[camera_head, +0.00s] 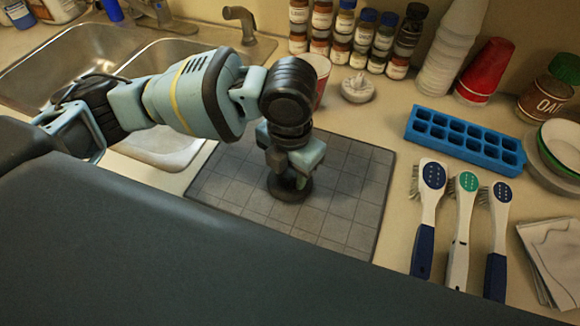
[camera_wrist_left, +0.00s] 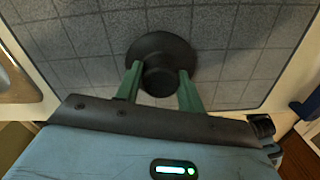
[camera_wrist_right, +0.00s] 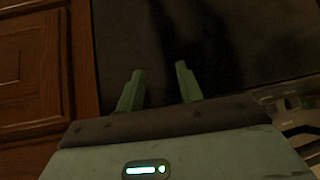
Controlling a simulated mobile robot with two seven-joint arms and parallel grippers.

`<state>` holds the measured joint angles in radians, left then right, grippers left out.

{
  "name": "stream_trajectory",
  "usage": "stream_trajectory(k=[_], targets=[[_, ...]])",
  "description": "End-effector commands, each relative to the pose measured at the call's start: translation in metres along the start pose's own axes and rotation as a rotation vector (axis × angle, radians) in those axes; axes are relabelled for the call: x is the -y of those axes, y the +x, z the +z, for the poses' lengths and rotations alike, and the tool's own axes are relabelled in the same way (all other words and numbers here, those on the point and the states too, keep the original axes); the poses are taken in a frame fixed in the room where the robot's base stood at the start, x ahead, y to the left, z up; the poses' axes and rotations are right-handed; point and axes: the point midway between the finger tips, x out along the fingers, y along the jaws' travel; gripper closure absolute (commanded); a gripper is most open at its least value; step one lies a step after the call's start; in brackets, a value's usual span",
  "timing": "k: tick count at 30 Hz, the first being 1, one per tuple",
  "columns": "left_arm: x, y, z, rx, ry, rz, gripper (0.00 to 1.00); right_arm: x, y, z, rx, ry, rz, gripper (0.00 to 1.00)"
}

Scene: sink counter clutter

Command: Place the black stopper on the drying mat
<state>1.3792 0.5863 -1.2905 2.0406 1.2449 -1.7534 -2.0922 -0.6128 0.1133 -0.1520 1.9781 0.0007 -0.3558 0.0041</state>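The black stopper (camera_head: 289,190) lies flat on the grey gridded drying mat (camera_head: 350,205), near its middle. My left gripper (camera_head: 291,172) is right over it, pointing down. In the left wrist view, the stopper's wide round flange (camera_wrist_left: 160,46) rests on the mat (camera_wrist_left: 240,65), and its knob stands between the two green fingers (camera_wrist_left: 160,82). The fingers are apart, one on each side of the knob, and look open. My right gripper (camera_wrist_right: 159,85) is open and empty, away from the mat; it does not show in the head view.
A blue ice tray (camera_head: 465,140) and several brushes (camera_head: 465,215) lie right of the mat. A cup (camera_head: 318,75), a small white dish (camera_head: 357,88) and spice jars (camera_head: 345,38) stand behind it. The metal sink (camera_head: 95,55) is at left. The mat around the stopper is clear.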

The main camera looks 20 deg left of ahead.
Motion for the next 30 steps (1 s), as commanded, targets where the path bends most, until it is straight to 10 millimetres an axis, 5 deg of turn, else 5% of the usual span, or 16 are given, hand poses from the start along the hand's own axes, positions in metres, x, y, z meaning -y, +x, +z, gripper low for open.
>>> stream_trajectory(k=[3, 14, 30], targets=[[0.0, 0.0, 0.0, 0.0, 0.0, 0.0, 0.46, 0.001, 0.0, -0.001, -0.001, 0.005, 0.0, 0.64], [0.0, -0.005, 0.0, 0.002, 0.0, 0.001, 0.46, 0.001, 0.0, -0.001, -0.003, 0.003, 0.0, 0.64], [0.001, -0.101, 0.001, 0.003, 0.001, 0.0, 0.46, -0.004, -0.003, -0.016, -0.028, -0.017, 0.003, 0.64]])
